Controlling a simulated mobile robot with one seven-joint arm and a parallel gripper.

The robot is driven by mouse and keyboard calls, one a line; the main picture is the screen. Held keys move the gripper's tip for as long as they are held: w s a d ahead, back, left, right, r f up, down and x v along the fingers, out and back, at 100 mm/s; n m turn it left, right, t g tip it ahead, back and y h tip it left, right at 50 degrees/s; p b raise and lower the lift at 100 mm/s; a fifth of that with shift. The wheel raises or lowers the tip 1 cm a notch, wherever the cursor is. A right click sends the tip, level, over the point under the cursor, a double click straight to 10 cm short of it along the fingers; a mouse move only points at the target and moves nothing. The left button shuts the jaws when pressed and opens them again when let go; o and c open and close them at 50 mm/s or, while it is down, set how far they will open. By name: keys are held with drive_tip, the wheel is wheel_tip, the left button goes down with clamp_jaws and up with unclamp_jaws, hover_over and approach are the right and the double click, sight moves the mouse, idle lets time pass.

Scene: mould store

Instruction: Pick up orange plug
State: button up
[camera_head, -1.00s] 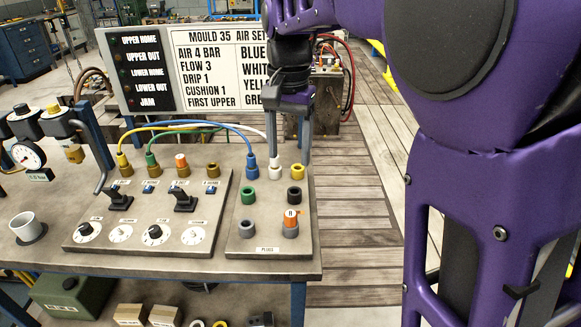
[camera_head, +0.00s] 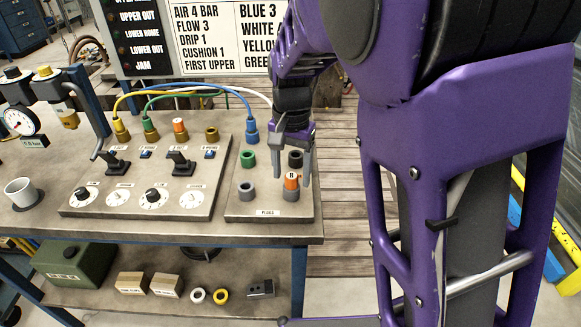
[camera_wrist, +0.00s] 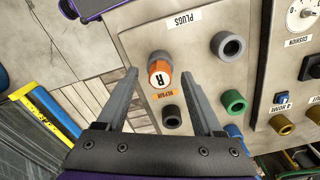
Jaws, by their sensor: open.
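The orange plug (camera_head: 291,182), with a white band marked R, stands in a grey socket at the front right of the plugs panel (camera_head: 237,210). In the wrist view the orange plug (camera_wrist: 160,78) shows between my fingers, seen from above. My gripper (camera_head: 292,170) is open, pointing down, with its fingers to either side of the plug in the picture. The wrist view shows my gripper (camera_wrist: 159,74) with clear gaps on both sides of the plug. How far the fingertips are above the panel is hard to tell.
A blue plug (camera_head: 251,132) with a hose, a green socket (camera_head: 248,158), a grey socket (camera_head: 247,189) and a black socket (camera_head: 296,157) are close by. Hoses arch behind. Switches and dials fill the left panel (camera_head: 205,207). The table edge is in front.

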drive_tip(key=shift+f, duration=0.6)
clamp_jaws()
drive_tip(key=shift+r, duration=0.1)
